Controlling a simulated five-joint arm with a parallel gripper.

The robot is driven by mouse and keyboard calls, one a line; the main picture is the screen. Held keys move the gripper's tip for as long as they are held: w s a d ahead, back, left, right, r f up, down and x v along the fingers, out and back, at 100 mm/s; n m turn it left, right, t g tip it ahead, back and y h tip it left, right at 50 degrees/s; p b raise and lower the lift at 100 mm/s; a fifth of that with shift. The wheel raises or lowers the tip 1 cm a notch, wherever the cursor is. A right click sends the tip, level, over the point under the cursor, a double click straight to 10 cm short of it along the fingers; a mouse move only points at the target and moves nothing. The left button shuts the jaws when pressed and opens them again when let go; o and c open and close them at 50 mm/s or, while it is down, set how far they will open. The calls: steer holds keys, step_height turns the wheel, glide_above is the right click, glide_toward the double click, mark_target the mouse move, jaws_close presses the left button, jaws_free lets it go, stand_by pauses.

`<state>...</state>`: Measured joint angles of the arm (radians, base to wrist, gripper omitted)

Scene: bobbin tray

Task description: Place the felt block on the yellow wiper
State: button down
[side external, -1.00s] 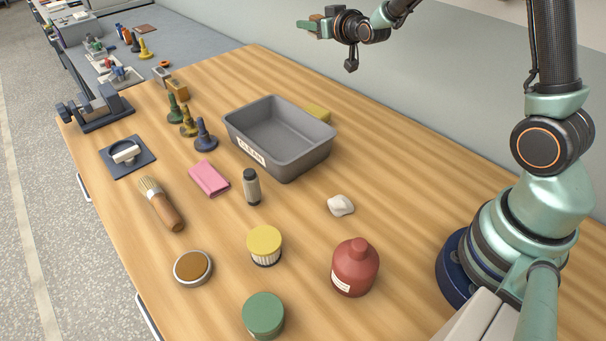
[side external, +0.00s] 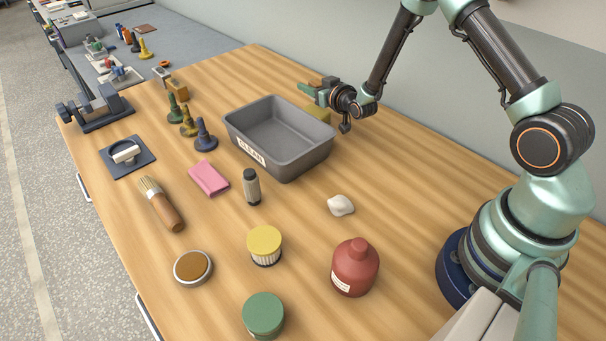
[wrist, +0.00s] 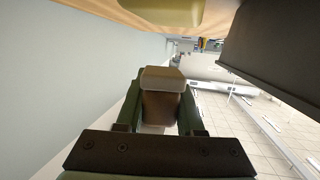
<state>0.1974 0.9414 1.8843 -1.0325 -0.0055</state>
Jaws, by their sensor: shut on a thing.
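The felt block (wrist: 162,106), brown with a paler tan end, is held between the two green fingers of my gripper (side external: 313,89). My gripper is shut on it, off the table. The yellow wiper (side external: 319,113) lies on the table behind the grey bin, partly hidden by the bin's rim and my gripper. In the side view my gripper is just above and behind the wiper, with the block apart from it as far as I can tell. The wiper also shows at the top edge of the wrist view (wrist: 165,12).
The grey bin (side external: 250,153) stands directly in front of the wiper, and its dark wall fills the right of the wrist view. The back wall (side external: 430,110) is close behind. A white lump (side external: 341,205), a red bottle (side external: 356,268) and a pink block (side external: 209,178) stand farther forward.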

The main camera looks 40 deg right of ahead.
mark_target(310, 105)
steer(key=shift+f, duration=1.2)
steer(key=shift+f, duration=0.45)
steer(key=shift+f, duration=0.15)
steer(key=c, duration=0.5)
jaws_free()
steer(key=shift+c, duration=0.2)
